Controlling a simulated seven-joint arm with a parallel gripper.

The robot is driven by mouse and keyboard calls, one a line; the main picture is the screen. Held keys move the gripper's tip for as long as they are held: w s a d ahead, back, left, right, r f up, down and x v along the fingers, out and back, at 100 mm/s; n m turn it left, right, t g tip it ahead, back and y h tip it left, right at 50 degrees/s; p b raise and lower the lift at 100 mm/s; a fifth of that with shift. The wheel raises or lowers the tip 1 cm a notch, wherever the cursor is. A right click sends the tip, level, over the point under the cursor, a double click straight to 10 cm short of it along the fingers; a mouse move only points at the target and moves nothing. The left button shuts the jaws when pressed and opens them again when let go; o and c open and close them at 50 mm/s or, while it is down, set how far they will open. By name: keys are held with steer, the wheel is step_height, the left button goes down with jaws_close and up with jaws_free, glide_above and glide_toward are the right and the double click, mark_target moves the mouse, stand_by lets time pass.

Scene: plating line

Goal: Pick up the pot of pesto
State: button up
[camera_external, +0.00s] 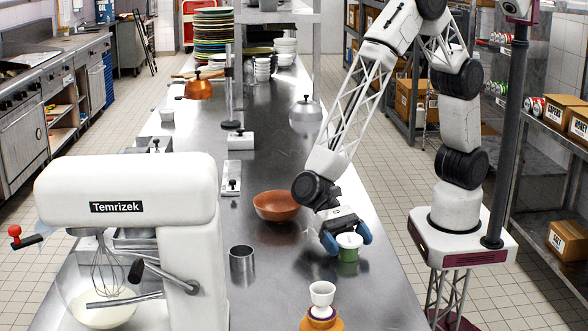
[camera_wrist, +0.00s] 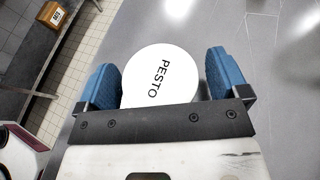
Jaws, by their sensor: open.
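The pot of pesto (camera_external: 349,247) is a small green pot with a white lid, standing upright on the steel counter. In the wrist view its round white lid (camera_wrist: 160,78) reads PESTO and lies between my two blue fingers. My gripper (camera_external: 346,241) is open around the pot at lid height, pointing down at it. In the wrist view a gap shows at the right finger of my gripper (camera_wrist: 163,82); the left finger is very close to the lid, and I cannot tell if it touches. The pot's lower body is hidden in the wrist view.
A copper bowl (camera_external: 277,206) and a metal cup (camera_external: 242,266) stand to the left on the counter (camera_external: 290,285). A white egg-cup-like cup on an orange base (camera_external: 321,303) stands in front. A large white mixer (camera_external: 125,205) fills the left front. The counter right of the pot is clear.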

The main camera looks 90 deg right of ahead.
mark_target(351, 237)
stand_by(0.3)
steer(key=c, duration=0.9)
steer(key=shift+r, duration=0.1)
steer(key=shift+r, duration=1.05)
steer(key=shift+s+d+r, duration=0.3)
steer(key=shift+d+r, duration=0.05)
steer(key=shift+r, duration=0.35)
steer(key=s+d, duration=0.3)
steer(key=s+d+r, duration=0.1)
steer(key=s+d, duration=0.6)
steer(key=shift+s+d+r, duration=0.15)
steer(key=shift+s+d, duration=0.2)
